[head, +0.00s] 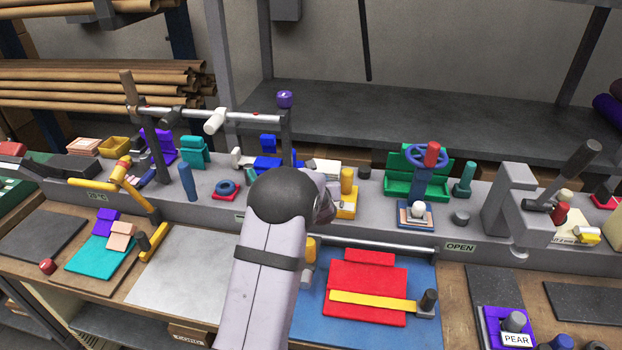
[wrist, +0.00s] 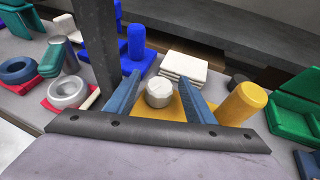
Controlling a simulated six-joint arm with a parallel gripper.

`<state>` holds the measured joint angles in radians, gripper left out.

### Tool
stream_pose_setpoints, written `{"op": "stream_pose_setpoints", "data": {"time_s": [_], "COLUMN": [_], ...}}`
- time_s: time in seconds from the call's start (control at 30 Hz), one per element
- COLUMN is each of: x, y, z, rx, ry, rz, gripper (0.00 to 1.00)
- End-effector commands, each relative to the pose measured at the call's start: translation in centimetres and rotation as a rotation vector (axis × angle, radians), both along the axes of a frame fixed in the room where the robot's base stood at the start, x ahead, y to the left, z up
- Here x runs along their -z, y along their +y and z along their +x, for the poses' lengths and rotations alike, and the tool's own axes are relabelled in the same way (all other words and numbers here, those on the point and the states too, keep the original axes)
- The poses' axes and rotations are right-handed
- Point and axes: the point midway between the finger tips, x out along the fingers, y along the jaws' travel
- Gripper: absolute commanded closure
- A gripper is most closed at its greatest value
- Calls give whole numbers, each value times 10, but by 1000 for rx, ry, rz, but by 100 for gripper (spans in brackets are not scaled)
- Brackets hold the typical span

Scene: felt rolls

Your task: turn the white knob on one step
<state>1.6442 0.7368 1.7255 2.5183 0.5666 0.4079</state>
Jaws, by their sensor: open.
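A white, faceted round knob (wrist: 159,92) sits on a yellow base (wrist: 174,113) in the wrist view. My gripper (wrist: 160,82) is open, with one blue finger on either side of the knob. I see a gap beside the knob, but cannot tell how far down the fingers reach around it. In the head view my gripper (head: 324,203) is mostly hidden behind my arm. The yellow base (head: 347,212) shows just to its right, and the knob is hidden there.
A yellow post (wrist: 241,104) stands close to the right finger. A white stacked block (wrist: 184,67) and a blue post (wrist: 137,42) are behind the knob. A dark upright (wrist: 97,45) rises at the left.

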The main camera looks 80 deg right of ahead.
Motion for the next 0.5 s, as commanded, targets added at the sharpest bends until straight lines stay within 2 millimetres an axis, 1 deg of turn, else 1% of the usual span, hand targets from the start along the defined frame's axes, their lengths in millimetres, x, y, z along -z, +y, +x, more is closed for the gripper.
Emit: {"op": "stream_pose_setpoints", "data": {"time_s": [0.17,0.2,0.27,0.3,0.33,0.5], "x": [0,0,0,0,0,1], "y": [0,0,0,0,0,0], "z": [0,0,0,0,0,0], "rx": [0,0,0,0,0,2], "ry": [0,0,0,0,0,1], "rz": [0,0,0,0,0,0], "gripper": [51,61,75,85,92,92]}}
